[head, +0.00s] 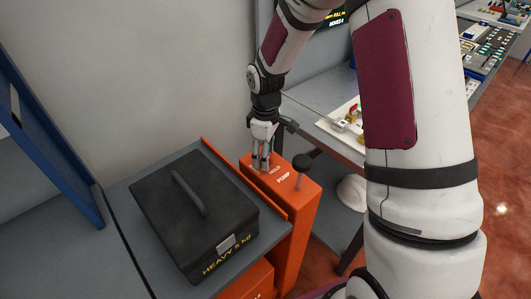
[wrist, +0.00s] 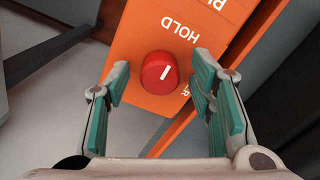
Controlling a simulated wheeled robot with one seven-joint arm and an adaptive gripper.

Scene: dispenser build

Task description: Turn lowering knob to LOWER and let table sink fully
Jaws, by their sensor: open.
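The red round lowering knob (wrist: 159,71) with a white pointer line sits on the orange housing (wrist: 138,35). The word HOLD is printed beside it, and a partly cut-off label shows at the lower edge. My gripper (wrist: 160,105) is open, its teal-padded fingers on either side of the knob, apart from it. In the head view my gripper (head: 262,165) points down at the orange housing (head: 300,225), hiding the knob. The lift table (head: 130,235) has a grey top and orange edge, and stands left of the housing.
A black case (head: 190,215) marked HEAVY 5 KG lies on the table. A blue frame (head: 45,140) stands at left. A workbench (head: 335,125) with parts is behind at right.

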